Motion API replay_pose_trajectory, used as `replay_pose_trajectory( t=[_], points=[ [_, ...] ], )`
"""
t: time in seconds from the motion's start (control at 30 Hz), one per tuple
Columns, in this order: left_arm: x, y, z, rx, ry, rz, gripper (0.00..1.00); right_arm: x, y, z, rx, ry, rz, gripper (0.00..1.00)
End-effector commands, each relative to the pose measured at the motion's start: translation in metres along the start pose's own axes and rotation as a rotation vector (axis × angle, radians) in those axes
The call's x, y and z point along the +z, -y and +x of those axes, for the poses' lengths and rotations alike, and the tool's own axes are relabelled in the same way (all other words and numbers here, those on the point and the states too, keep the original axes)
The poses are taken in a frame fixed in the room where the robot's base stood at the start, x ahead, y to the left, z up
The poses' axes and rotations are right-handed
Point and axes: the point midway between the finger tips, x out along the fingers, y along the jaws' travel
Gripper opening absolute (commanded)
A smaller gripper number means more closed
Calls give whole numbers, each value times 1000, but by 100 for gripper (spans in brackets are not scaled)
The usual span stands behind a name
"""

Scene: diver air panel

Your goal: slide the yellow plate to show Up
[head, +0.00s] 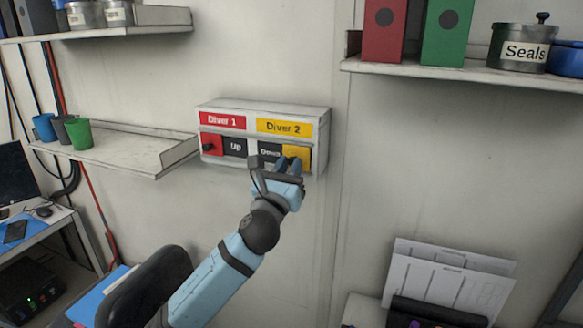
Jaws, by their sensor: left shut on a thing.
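The white panel (262,108) on the wall has a red Diver 1 label (222,121) and a yellow Diver 2 label (284,128). Under Diver 2, the yellow plate (304,154) sits at the right end of its slot, and the word Down (269,152) shows to its left. Under Diver 1, the red plate (212,144) with a dark knob sits at the left, and Up (235,146) shows beside it. My left gripper (287,163) is at the yellow plate, shut on its knob, which the fingers hide. My right gripper is out of view.
A shelf (125,147) with several cups ends just left of the panel. Another shelf (455,73) with binders and a Seals pot (519,50) is at upper right. A dark chair back (150,285) stands at lower left. Papers (450,275) stand at lower right. The wall below the panel is clear.

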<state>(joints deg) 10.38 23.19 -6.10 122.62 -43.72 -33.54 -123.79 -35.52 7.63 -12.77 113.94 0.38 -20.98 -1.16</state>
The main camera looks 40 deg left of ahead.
Motion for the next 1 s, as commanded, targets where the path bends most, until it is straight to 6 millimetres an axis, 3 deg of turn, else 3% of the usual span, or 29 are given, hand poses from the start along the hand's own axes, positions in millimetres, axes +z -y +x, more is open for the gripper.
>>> replay_pose_trajectory(
  t=[0.3,0.67,0.7,0.8,1.0],
  points=[
    [0,-62,0,2,-2,7,0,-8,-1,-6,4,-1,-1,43],
    [1,-71,0,4,0,2,0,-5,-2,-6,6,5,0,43],
    [1,-71,0,4,0,2,24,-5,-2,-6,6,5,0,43],
    [1,-71,0,3,0,2,47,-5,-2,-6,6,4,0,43],
    [0,-70,0,2,0,2,48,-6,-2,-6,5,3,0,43]
  ],
)
